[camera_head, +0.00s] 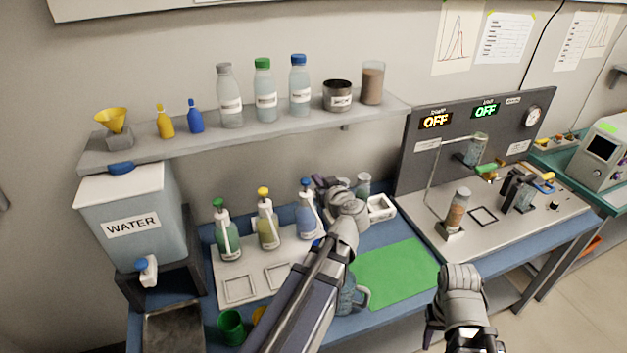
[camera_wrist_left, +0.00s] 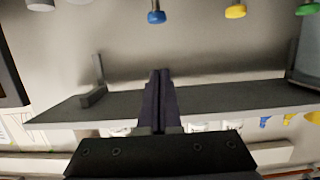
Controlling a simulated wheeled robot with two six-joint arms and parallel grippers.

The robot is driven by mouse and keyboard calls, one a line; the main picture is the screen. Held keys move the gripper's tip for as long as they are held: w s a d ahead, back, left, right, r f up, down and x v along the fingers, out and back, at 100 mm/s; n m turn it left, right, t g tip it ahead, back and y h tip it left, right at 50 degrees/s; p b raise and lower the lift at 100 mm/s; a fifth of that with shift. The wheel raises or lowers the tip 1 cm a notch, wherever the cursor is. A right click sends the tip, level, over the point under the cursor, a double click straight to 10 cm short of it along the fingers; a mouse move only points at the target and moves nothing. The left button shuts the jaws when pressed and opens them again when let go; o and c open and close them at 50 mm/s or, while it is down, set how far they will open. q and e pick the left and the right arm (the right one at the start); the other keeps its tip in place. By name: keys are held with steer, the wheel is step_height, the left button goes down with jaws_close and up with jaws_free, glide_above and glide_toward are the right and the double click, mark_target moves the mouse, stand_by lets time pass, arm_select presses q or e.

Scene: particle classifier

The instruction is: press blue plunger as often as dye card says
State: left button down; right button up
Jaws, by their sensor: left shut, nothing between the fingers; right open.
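The pump bottle with the blue plunger (camera_head: 305,183) stands right of the green and yellow ones on a pale tray (camera_head: 230,272). The blue plunger also shows at the top of the upside-down left wrist view (camera_wrist_left: 156,16). My left gripper (camera_head: 322,182) is shut and empty, close to the right of the blue plunger in the head view. Its fingers (camera_wrist_left: 160,73) appear apart from the plunger in the wrist view. My right gripper (camera_head: 432,322) is open at the lower right, before the bench. I cannot pick out a readable dye card.
The green plunger (camera_head: 218,203) and yellow plunger (camera_head: 263,191) stand to the left. A wall shelf (camera_head: 150,150) with bottles runs above. A glass mug (camera_head: 347,298) stands by the clear green mat (camera_head: 395,272). A water tank (camera_head: 130,205) is left, an instrument panel (camera_head: 460,135) right.

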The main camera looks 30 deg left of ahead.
arm_select(q)
steer(key=b, duration=0.2)
glide_above(306, 182)
steer(key=d, duration=0.1)
step_height(306, 182, down, 2)
steer(key=shift+s+f+b, duration=0.25)
steer(key=shift+f+b, duration=0.9)
steer(key=shift+f, duration=0.1)
steer(key=shift+f+b, duration=0.85)
steer(key=shift+b, duration=0.05)
